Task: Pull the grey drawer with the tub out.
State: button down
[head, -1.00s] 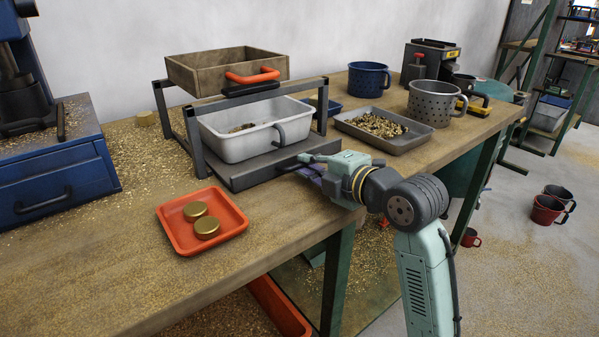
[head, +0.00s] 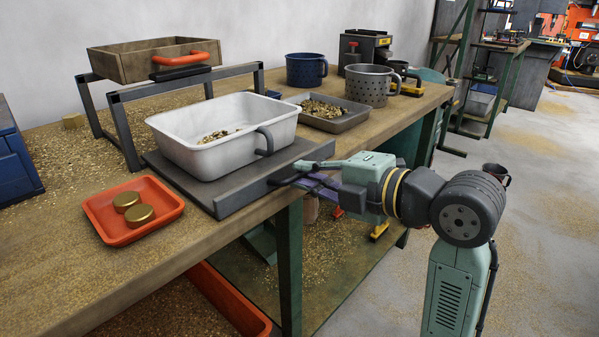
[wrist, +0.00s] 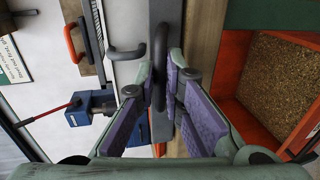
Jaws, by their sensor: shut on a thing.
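The grey drawer (head: 235,200) is a flat slab pulled well out of the dark frame (head: 180,88), overhanging the bench's front edge. The white tub (head: 215,158) sits upright on it with some brass chips inside and its grey handle toward me. My gripper (head: 300,174) is at the drawer's front. In the wrist view my gripper (wrist: 163,88) has its purple-padded fingers shut on the drawer's dark handle (wrist: 160,50). The fingers partly hide the handle. The tub's handle (wrist: 126,53) shows beside it, apart from the fingers.
A wooden box (head: 130,62) with an orange handle rests on top of the frame. An orange tray (head: 100,207) with two brass lids lies left of the drawer. A grey tray of chips (head: 350,118), a blue mug (head: 303,70) and a perforated mug (head: 368,86) stand to the right.

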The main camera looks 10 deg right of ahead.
dwell(0.3)
jog(key=c, duration=1.7)
grip_release()
jog(key=v, duration=1.2)
jog(key=shift+d, duration=0.1)
